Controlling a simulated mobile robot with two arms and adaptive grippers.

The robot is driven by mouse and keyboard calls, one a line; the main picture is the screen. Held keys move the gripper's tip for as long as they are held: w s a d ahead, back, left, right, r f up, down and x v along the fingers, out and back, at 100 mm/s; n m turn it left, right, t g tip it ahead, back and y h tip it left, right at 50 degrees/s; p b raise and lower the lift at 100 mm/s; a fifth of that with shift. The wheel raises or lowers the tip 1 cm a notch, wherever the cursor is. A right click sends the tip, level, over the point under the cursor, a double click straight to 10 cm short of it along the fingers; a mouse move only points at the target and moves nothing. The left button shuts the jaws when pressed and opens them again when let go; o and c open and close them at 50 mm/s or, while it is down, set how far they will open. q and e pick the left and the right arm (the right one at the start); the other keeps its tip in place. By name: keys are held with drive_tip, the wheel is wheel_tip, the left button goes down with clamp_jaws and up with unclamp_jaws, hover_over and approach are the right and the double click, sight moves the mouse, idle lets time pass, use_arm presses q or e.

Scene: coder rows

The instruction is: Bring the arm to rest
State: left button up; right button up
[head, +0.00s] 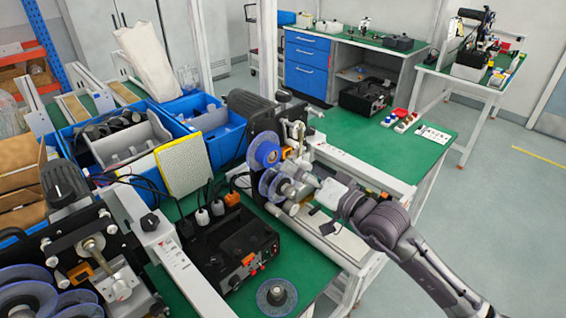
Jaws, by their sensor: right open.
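My right arm comes in from the lower right, dark grey and stretched over the front edge of the green workbench (416,157). My right gripper (303,188), light grey, is at its end, open, close to the blue spools of the coder machine. I cannot tell whether its fingers touch the machine. The coder machine (262,118) has one blue spool (267,153) above another (272,184), partly hidden by the gripper. My left gripper does not show.
A black control box (228,250) and a loose spool (277,296) sit on the bench. A second coder (60,235) stands lower left. Blue bins (215,135) are behind. A blue drawer unit (306,68) stands farther back. Open floor (500,215) lies to the right.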

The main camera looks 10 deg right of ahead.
drive_tip(key=s+d+r+m+t+h, duration=0.1)
drive_tip(key=s+d+r+m+t, duration=0.2)
drive_tip(key=m, duration=0.8)
drive_tip(key=s+d+r+m+t+h, duration=0.15)
drive_tip(key=s+r+m+t, duration=0.35)
drive_tip(key=m, duration=0.6)
drive_tip(key=s+d+f+m+g+h, duration=0.25)
drive_tip(key=d+f+m+h, duration=0.4)
drive_tip(key=m, duration=0.75)
drive_tip(key=s+d+f+m+g+h, duration=0.25)
drive_tip(key=d+f+m+h, duration=0.4)
drive_tip(key=m, duration=0.75)
drive_tip(key=s+a+f+m+g, duration=0.3)
drive_tip(key=s+f+m+g, duration=0.4)
drive_tip(key=f+m+g, duration=0.35)
drive_tip(key=s+a+f+m+g+y, duration=0.4)
drive_tip(key=s+a+f+m+y, duration=0.3)
drive_tip(key=s, duration=0.4)
wheel_tip(320, 180, down, 29)
drive_tip(key=s+a+g+h, duration=0.1)
drive_tip(key=s, duration=0.1)
drive_tip(key=s+d+f+g, duration=0.1)
drive_tip(key=s+d+f, duration=0.1)
drive_tip(key=s+f, duration=1.3)
drive_tip(key=shift+s+d+f+b, duration=0.25)
drive_tip(key=shift+s+d+b, duration=0.15)
drive_tip(key=shift+s, duration=0.2)
